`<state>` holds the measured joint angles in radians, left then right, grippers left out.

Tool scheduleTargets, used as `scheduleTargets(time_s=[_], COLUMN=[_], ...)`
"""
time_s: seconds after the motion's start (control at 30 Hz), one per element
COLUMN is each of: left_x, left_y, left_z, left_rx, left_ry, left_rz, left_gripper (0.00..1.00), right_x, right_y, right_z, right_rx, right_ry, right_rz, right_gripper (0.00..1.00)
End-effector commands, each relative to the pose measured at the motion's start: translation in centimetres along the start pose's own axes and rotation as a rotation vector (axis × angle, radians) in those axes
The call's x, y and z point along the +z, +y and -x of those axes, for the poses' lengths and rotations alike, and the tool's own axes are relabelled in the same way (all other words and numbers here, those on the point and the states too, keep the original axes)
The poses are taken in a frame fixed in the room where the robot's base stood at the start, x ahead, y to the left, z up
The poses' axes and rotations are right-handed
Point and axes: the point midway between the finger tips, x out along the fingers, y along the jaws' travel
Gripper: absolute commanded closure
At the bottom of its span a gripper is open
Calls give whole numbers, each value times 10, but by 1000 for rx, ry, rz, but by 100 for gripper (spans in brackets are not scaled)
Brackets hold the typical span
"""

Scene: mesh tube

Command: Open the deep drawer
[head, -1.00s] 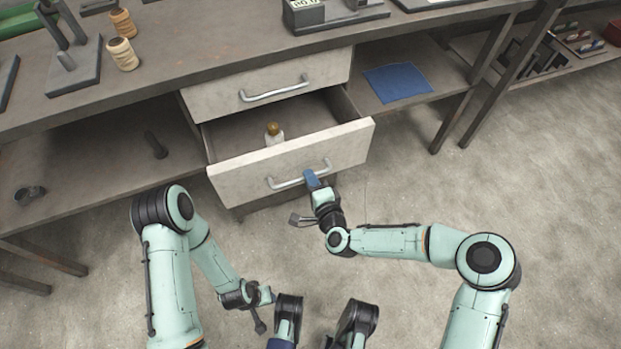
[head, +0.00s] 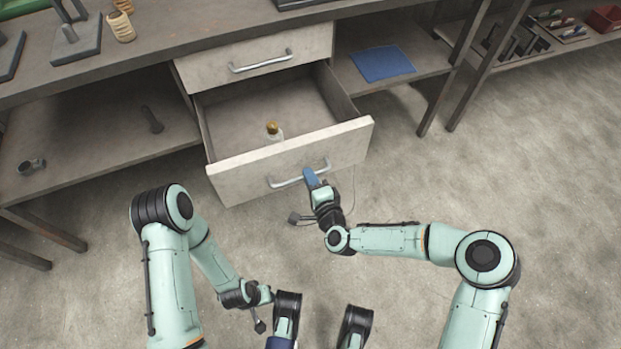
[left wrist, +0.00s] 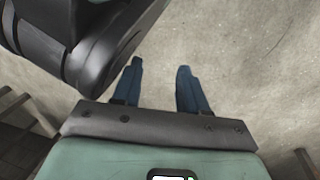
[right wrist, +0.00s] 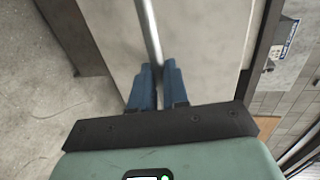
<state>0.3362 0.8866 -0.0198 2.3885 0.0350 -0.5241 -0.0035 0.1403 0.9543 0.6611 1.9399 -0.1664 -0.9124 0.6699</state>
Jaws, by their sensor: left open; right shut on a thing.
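The deep drawer (head: 235,178) is the lower one under the workbench, and it stands pulled well out. Its silver bar handle (head: 285,183) is on the front panel and also shows in the right wrist view (right wrist: 148,25). My right gripper (head: 310,177) is shut on the handle near its right end; in the right wrist view its blue fingers (right wrist: 158,75) close around the bar. A small bottle with a gold cap (head: 273,132) stands inside the drawer. My left gripper (left wrist: 158,75) is open and empty, low over the floor, away from the drawer.
A shallow drawer (head: 255,62) above is closed. A blue cloth (head: 382,64) lies on the shelf to the right. A dark bolt-like part (head: 152,119) and a metal ring-shaped part (head: 31,166) sit on the left shelf. The floor before the drawer is clear apart from my arms.

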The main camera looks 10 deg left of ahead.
Motion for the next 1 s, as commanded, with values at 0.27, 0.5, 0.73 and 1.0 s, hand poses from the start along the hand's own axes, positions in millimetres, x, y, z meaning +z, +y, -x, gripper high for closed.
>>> scheduleTargets(time_s=[0.27,0.5,0.73,1.0], left_x=[0,0,-10,-36], left_y=[0,0,9,31], left_z=[0,0,10,33], left_rx=[0,0,17,57], left_ry=[0,1,37,125], left_rz=[0,0,-10,-32], left_gripper=[57,57,57,57], right_x=[-1,0,-1,0], right_y=[0,0,-1,-2], right_z=[0,0,25,87], right_rx=[-1,0,1,2], right_ry=[2,1,1,1], right_rz=[0,0,2,0], right_gripper=[60,60,60,60])
